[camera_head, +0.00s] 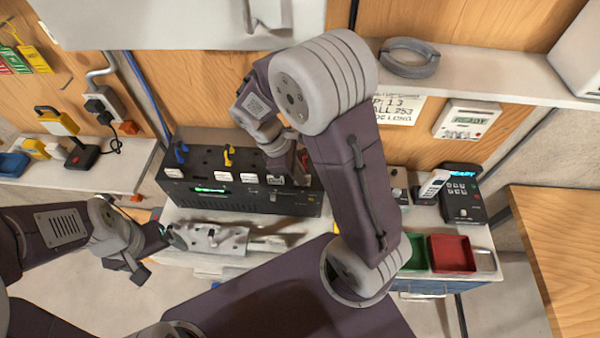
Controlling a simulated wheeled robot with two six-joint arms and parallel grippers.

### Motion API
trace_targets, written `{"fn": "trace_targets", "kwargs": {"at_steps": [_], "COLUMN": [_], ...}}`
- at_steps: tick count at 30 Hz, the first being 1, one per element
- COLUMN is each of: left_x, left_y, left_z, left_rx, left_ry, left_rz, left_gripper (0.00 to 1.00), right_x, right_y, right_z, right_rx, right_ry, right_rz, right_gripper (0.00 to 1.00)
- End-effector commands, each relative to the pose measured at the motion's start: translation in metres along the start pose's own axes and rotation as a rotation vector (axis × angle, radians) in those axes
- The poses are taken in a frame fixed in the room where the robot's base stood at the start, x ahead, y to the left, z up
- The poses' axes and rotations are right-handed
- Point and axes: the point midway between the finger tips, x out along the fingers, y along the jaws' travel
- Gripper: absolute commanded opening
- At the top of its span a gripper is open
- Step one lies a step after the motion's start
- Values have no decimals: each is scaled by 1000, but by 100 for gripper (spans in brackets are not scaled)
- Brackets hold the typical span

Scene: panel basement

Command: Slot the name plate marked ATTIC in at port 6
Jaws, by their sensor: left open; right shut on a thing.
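A long black port box (262,198) stands on the bench against the wall, with a lit green strip on its front. Several small white plates (222,175) sit along its upper front edge; their lettering is too small to read, so I cannot tell which is ATTIC or which port is 6. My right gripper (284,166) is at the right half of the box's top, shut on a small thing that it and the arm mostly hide. My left gripper (158,247) is open and empty, in front of the box's left end, near a pale grey fixture (212,238).
Green and red trays (451,253), a phone (433,185) and a black keypad unit (462,195) are on the right. A shelf (490,72) overhangs at upper right. My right arm covers the middle.

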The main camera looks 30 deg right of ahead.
Motion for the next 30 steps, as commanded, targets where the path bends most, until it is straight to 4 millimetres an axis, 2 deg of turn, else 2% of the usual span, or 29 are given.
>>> {"fn": "trace_targets", "kwargs": {"at_steps": [30], "left_x": [0], "left_y": [0], "left_z": [0], "left_rx": [0], "left_ry": [0], "left_rz": [0], "left_gripper": [87], "right_x": [6], "right_y": [0], "right_z": [-2], "right_rx": [0], "right_ry": [-1], "right_rz": [-1], "right_gripper": [0]}}
